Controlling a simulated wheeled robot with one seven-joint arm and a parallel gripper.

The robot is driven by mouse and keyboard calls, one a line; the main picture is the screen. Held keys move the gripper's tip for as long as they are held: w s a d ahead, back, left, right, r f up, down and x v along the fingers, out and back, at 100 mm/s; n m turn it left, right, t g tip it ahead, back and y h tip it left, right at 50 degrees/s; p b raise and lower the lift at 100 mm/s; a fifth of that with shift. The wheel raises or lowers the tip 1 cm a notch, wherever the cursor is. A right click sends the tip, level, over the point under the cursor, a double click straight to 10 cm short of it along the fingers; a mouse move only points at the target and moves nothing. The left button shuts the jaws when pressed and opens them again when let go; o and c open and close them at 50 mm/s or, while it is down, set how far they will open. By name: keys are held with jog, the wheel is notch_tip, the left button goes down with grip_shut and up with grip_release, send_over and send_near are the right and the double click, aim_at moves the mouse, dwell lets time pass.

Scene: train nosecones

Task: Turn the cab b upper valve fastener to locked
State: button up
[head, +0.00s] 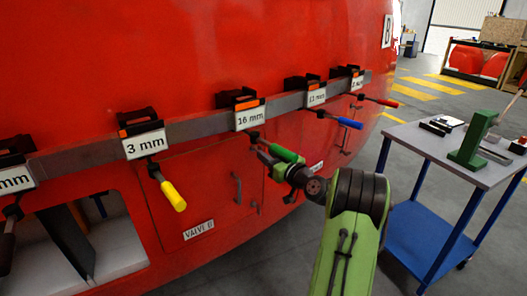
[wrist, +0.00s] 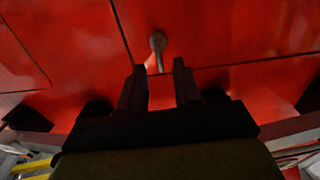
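In the wrist view, a small grey lever-like fastener (wrist: 157,44) stands on the red panel at a seam corner. My gripper (wrist: 157,72) is open and empty. Its two dark fingers point at the fastener, which lies just beyond the fingertips and roughly between them, with no contact visible. In the head view, my gripper (head: 262,158) is near the upper right edge of the panel (head: 190,195) labelled "VALVE B" (head: 198,230). I cannot make out the upper fastener or the finger opening there.
A grey rail (head: 195,127) crosses the red nosecone above the panel, carrying labelled holders. A yellow-handled tool (head: 172,194), green-handled tool (head: 286,154) and blue-handled tool (head: 350,123) hang from it. The green handle is close to my gripper. A blue cart (head: 430,235) stands right.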

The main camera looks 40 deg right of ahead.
jog(key=shift+w+d, duration=0.15)
jog(key=shift+w, duration=1.3)
grip_shut()
jog(key=shift+m, duration=0.3)
jog(key=shift+s+d+f+m+p, duration=0.15)
jog(key=shift+m+p, duration=1.15)
jog(key=shift+m, duration=1.6)
jog(key=shift+w+d+f+m+p, duration=0.1)
jog(key=shift+d+f+m+p, duration=0.15)
jog(key=shift+m+p, duration=1.85)
jog(key=shift+s+d+f+m+p, duration=0.15)
jog(key=shift+m+p, duration=0.35)
jog(key=shift+m, duration=3.2)
jog(key=shift+w+f, duration=0.1)
